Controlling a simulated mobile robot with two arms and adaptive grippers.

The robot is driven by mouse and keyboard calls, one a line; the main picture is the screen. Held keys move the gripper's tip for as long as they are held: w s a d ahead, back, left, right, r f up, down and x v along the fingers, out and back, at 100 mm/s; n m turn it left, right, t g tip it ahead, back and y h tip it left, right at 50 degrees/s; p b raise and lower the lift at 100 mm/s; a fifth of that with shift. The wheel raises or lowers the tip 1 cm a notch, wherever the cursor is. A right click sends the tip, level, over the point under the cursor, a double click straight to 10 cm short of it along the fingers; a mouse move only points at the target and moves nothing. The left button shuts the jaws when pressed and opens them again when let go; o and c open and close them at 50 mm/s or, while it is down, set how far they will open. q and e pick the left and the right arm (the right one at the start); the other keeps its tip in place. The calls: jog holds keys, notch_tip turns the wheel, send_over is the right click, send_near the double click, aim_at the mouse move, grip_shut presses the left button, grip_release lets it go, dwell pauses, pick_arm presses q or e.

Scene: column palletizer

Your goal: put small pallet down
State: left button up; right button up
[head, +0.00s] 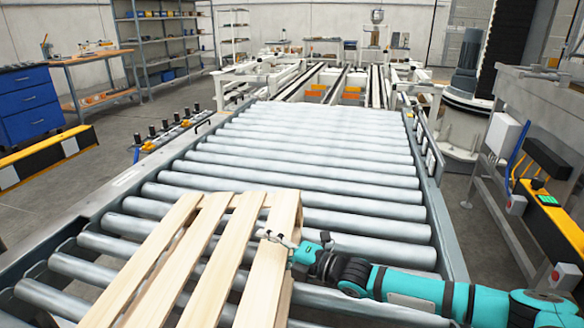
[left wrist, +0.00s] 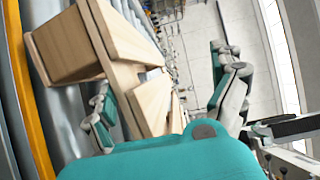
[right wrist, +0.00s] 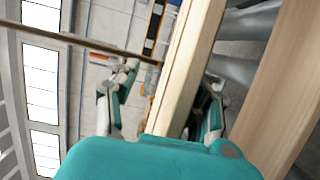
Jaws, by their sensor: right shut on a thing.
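The small pallet (head: 228,250) is pale wood with several long slats. It is over the near end of the roller conveyor in the head view; whether its underside touches the rollers is hidden. My right gripper (head: 277,238) is shut on its right edge board. In the right wrist view that board (right wrist: 188,65) runs between the fingers (right wrist: 165,105). My left gripper is outside the head view. In the left wrist view its fingers (left wrist: 165,105) stand wide apart on either side of the pallet's end (left wrist: 150,100), with a gap visible on the right side.
The roller conveyor (head: 320,170) is clear beyond the pallet, with metal side rails (head: 440,215). A yellow-and-black barrier (head: 45,158) and blue cabinet (head: 28,103) stand left. A metal frame (head: 520,120) stands close on the right.

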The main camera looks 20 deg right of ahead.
jog(key=shift+a+r, duration=0.1)
jog(key=shift+r, duration=0.3)
jog(key=o, duration=1)
jog(key=v, duration=1.2)
jog(key=shift+f, duration=0.2)
